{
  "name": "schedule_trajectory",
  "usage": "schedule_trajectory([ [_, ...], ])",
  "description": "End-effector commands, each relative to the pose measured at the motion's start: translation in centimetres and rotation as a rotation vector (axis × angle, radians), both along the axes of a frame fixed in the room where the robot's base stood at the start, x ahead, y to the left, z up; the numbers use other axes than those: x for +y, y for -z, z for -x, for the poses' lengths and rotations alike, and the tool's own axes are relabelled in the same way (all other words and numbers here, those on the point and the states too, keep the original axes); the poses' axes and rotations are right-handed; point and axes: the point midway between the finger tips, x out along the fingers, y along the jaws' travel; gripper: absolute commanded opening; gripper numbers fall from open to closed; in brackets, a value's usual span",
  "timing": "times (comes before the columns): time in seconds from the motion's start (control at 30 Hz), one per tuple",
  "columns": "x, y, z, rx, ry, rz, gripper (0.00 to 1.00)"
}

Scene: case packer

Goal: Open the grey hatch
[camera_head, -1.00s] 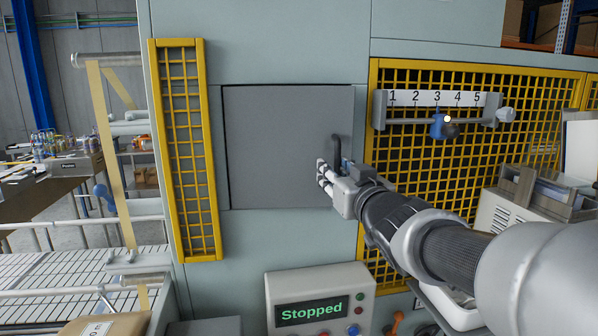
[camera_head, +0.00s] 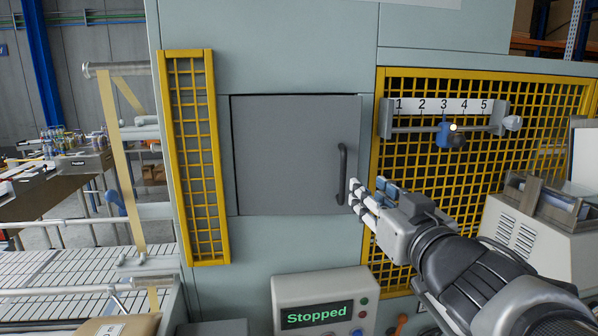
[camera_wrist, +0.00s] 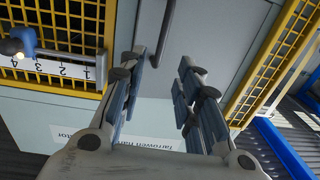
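The grey hatch (camera_head: 280,150) is a flat square panel in the pale machine front, and it looks shut in the head view. Its dark upright bar handle (camera_head: 342,174) is near its right edge. My gripper (camera_head: 367,198) is just right of the handle's lower end in the head view. In the wrist view my gripper (camera_wrist: 162,82) is open, with its fingers apart and nothing between them. The handle (camera_wrist: 167,28) runs down from the top edge towards the gap between the fingers, beyond the fingertips. The hatch (camera_wrist: 218,38) also shows behind it.
A yellow mesh guard (camera_head: 195,155) stands left of the hatch. Another yellow guard (camera_head: 560,100) with a numbered scale (camera_head: 440,106) and blue slider (camera_head: 445,132) is at right. A control panel (camera_head: 320,300) reading "Stopped" is below. A conveyor (camera_head: 70,272) is at lower left.

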Motion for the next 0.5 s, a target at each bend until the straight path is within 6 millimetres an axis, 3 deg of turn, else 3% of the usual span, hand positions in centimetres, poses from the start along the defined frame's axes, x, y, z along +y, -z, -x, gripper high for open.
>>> schedule_trajectory([
  [0.3,1.5,0.2,-7.1,0.004,-0.002,0.0,0.31],
  [0.5,2.2,0.0,-10.7,0.002,-0.001,0.0,0.31],
])
